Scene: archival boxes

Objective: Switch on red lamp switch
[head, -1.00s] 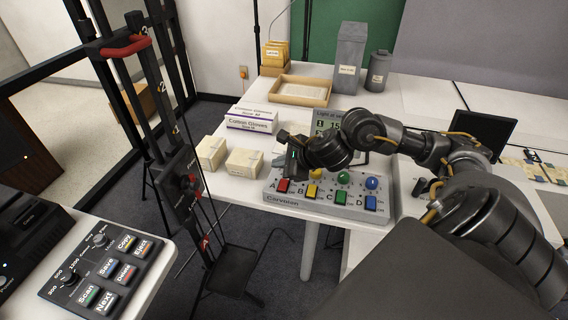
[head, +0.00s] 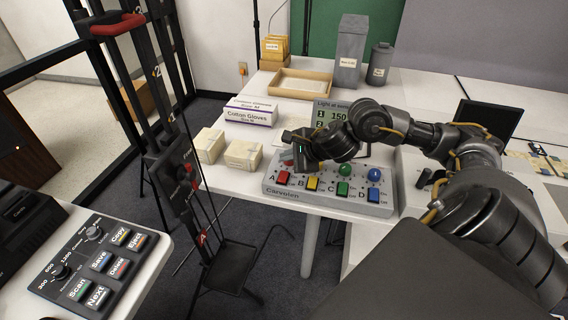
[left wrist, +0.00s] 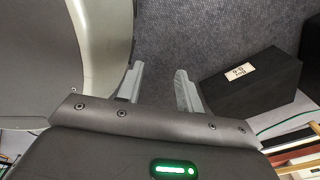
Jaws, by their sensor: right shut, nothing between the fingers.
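My left gripper (left wrist: 158,88) is open and empty in the left wrist view.
Two cream boxes (head: 242,155) and a cotton gloves box (head: 250,111) stand left of the control box. A display (head: 330,114) stands behind it. A black stand (head: 185,185) rises at the left, near a button panel (head: 95,262). A dark box (left wrist: 250,85) lies near my left gripper.

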